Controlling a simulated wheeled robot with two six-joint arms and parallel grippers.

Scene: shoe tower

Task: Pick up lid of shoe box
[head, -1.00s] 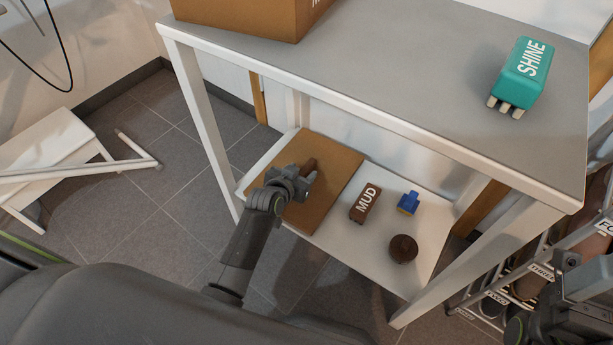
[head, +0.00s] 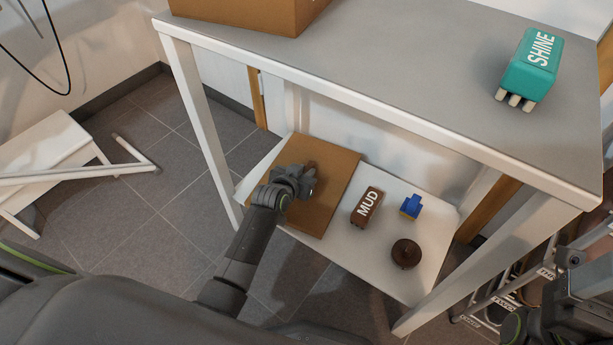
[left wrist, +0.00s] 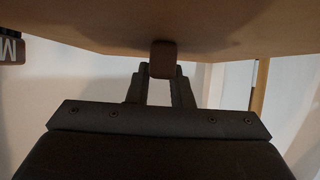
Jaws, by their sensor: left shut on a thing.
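The lid (head: 335,185) is a flat brown cardboard panel over the left part of the lower white shelf. It has a small brown handle near its middle. My left gripper (head: 308,177) is at that handle and shut on it. In the left wrist view the handle (left wrist: 162,60) sits between the fingertips, against the lid (left wrist: 215,30). The gripper hides part of the handle in the head view. The gap between lid and shelf is too small to judge. Part of my right arm shows at the bottom right; its fingertips cannot be made out.
On the lower shelf (head: 400,275), right of the lid, are a brown MUD brush (head: 367,207), a blue item (head: 411,206) and a round brown item (head: 406,253). The table top (head: 400,70) overhangs them, bearing a cardboard box (head: 240,12) and a teal SHINE brush (head: 530,68).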

